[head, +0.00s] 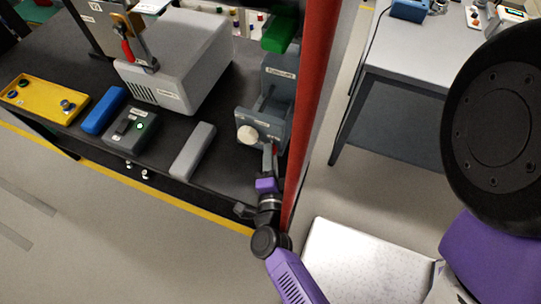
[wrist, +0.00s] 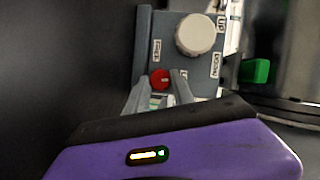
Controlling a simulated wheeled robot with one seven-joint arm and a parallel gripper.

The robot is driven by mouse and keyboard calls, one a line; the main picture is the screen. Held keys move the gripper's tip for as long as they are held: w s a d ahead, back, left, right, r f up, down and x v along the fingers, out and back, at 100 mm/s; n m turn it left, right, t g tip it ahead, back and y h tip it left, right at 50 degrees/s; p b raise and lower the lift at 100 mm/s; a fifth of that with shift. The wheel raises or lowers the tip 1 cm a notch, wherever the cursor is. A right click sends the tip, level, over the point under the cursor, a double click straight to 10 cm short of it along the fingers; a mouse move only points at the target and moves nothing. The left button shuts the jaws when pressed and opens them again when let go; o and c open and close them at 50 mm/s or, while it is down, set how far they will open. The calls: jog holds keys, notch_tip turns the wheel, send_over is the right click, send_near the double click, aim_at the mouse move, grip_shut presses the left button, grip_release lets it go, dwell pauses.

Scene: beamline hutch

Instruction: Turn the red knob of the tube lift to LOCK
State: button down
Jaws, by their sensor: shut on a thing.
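The tube lift (head: 276,85) is a grey unit at the right end of the dark bench, with a large pale round knob (head: 247,135) on its front. In the wrist view this pale knob (wrist: 195,35) sits beside UP and DOWN labels. The small red knob (wrist: 160,79) is below it, between my fingertips. My gripper (wrist: 159,84) is shut on the red knob, one finger on each side. In the head view my gripper (head: 269,160) reaches the lift's front from below. The small labels around the red knob are partly hidden and I cannot read them surely.
A red post (head: 312,90) stands close to the right of the lift and my arm. A side table (head: 425,45) stands at the right.

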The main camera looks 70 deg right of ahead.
jog(key=c, duration=1.1)
grip_release()
jog(key=b+v, duration=0.1)
jog(key=v, duration=0.5)
jog(key=shift+s+a, duration=0.1)
jog(key=shift+a, duration=0.2)
jog(key=shift+s+a+r, duration=0.1)
jog(key=shift+s+a, duration=0.15)
jog(key=shift+a, duration=0.35)
